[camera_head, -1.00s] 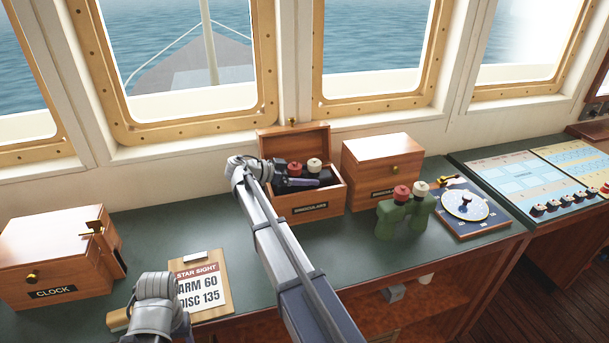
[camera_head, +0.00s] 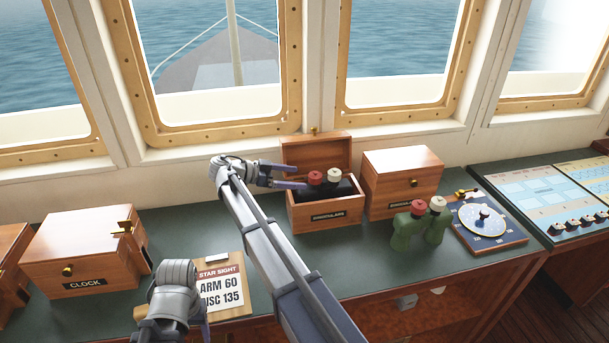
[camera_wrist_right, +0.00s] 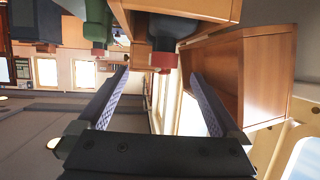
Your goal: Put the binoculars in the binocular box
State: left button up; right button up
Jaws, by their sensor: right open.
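The open wooden binocular box (camera_head: 325,218) stands on the desk, its lid raised behind it. Dark binoculars (camera_head: 341,190) with a red and a white eyepiece stand inside, lower part hidden by the walls. My right gripper (camera_head: 292,175) is open and empty at the box's left side, fingers pointing at the red eyepiece. In the right wrist view the red eyepiece (camera_wrist_right: 160,62) shows beyond the spread fingers (camera_wrist_right: 155,100). Green binoculars (camera_head: 420,228) with red and white eyepieces stand on the desk at the right. My left gripper (camera_head: 178,322) is at the lower left; its jaws are unclear.
A closed wooden box (camera_head: 402,165) stands right of the open one, its label partly covered by the green binoculars. A dial instrument (camera_head: 484,218) lies farther right. The clock box (camera_head: 85,245) and a star sight card (camera_head: 218,282) are left. Desk between clock box and open box is mostly clear.

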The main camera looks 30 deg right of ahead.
jog(key=shift+a+r, duration=0.1)
jog(key=shift+a, duration=0.2)
jog(key=s+a+f+n+y, duration=0.2)
jog(key=s+a+f+n, duration=0.1)
jog(key=s+a+n, duration=0.1)
jog(key=s+a+f+n+t+y, duration=0.1)
jog(key=s+a+f+n+y, duration=0.1)
jog(key=s+a+f+n, duration=0.1)
jog(key=s+a+f+n+t+y, duration=0.1)
jog(key=s+a+f+n, duration=0.3)
jog(key=s, duration=0.4)
jog(key=shift+s+a+f+n+y, duration=0.15)
jog(key=shift+a+n+y, duration=0.65)
jog(key=shift+a, duration=0.45)
jog(key=s+a+f+n+y, duration=0.1)
jog(key=s+a+n+y, duration=0.1)
jog(key=s+a+n, duration=0.1)
jog(key=s+a+f+n+y, duration=0.1)
jog(key=s+a+n+y, duration=0.1)
jog(key=s+a+n, duration=0.2)
jog(key=s+a+f+n+y, duration=0.2)
jog(key=s+a+n, duration=0.1)
jog(key=s+a, duration=0.2)
jog(key=shift+s+a+n, duration=0.25)
jog(key=shift+s+n, duration=0.05)
jog(key=shift+s, duration=0.35)
jog(key=shift+c, duration=0.2)
